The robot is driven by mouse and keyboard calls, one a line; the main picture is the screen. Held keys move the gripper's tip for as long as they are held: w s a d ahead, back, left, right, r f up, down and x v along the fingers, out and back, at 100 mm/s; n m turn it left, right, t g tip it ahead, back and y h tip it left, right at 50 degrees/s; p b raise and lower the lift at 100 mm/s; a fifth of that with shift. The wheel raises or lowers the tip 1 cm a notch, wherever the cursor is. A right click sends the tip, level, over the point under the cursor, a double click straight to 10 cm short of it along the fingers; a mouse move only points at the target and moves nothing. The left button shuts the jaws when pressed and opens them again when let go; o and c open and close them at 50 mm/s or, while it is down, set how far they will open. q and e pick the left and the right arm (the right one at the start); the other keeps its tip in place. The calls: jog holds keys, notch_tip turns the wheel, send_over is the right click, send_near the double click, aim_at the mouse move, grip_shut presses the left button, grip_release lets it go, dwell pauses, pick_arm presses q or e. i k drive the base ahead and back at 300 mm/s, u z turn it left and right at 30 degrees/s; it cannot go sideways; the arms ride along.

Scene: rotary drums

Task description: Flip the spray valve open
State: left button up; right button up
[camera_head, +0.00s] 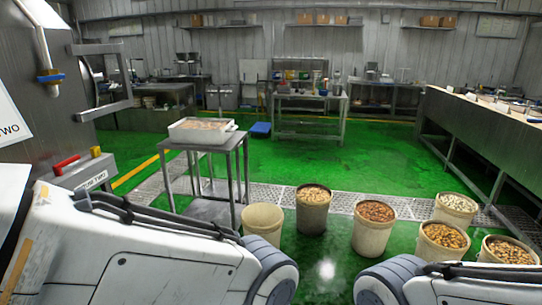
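A spray valve with a blue lever handle (50,77) sits on a white pipe (36,28) at the upper left, in front of the steel drum machine (50,130). The blue handle lies roughly level, crosswise to the pipe. A brass-coloured fitting shows below it. Parts of my two arms cross the bottom of the head view, from the left and from the right. Neither gripper shows in the view, so I cannot see their fingers. No gripper is seen at the valve.
A control box with a red handle (66,163) and a yellow knob (95,152) is below the valve. A steel stand (205,146) bears a white tray (203,134). Several buckets (312,212) of nuts stand on the green floor. A long steel trough (480,130) is at right.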

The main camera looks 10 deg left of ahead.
aim_at(42, 79)
jog(key=i, duration=1.35)
jog(key=u, duration=2.05)
jog(key=k, duration=0.55)
jog(key=z, duration=0.8)
jog(key=i, duration=1.65)
jog(key=u, duration=0.65)
